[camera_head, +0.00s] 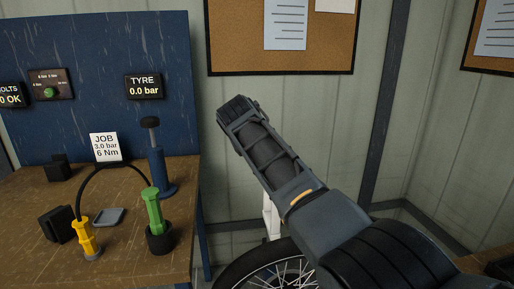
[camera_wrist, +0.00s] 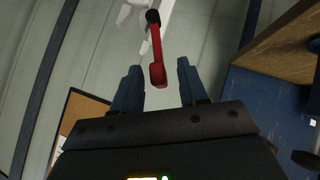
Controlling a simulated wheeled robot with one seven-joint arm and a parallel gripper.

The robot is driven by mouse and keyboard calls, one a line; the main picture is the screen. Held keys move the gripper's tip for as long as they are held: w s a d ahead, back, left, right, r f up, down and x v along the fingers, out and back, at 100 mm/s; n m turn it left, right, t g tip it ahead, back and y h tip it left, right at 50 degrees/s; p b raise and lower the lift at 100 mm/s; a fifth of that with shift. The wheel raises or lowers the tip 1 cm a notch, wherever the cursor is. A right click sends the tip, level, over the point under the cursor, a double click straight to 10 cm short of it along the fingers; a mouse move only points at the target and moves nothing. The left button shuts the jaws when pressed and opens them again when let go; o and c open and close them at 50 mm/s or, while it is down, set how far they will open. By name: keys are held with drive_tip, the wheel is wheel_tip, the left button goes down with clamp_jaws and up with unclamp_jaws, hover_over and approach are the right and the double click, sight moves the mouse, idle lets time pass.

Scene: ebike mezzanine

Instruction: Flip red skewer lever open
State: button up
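The red skewer lever (camera_wrist: 157,52) shows in the wrist view, with a black pivot end (camera_wrist: 153,17) at its top beside white bike parts. Its free end points down the picture toward my gripper (camera_wrist: 158,66). My gripper is open, with one dark blue finger on each side of the lever's lower end and a visible gap to both. I cannot tell whether the lever's end is at the fingers' depth. In the head view my arm covers the middle, and the lever is not visible. The spoked wheel (camera_head: 282,275) and a white bike part (camera_head: 270,215) show behind it.
A wooden bench (camera_head: 120,255) at left holds a blue pump (camera_head: 160,172), a green-handled tool (camera_head: 153,210), a yellow tool (camera_head: 86,238) and a job card (camera_head: 105,147). A cork board (camera_head: 283,45) hangs on the wall behind.

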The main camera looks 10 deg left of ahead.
drive_tip(key=v, duration=0.7)
drive_tip(key=shift+s+r+b, duration=0.25)
drive_tip(key=shift+s+b, duration=0.1)
drive_tip(key=shift+b, duration=0.1)
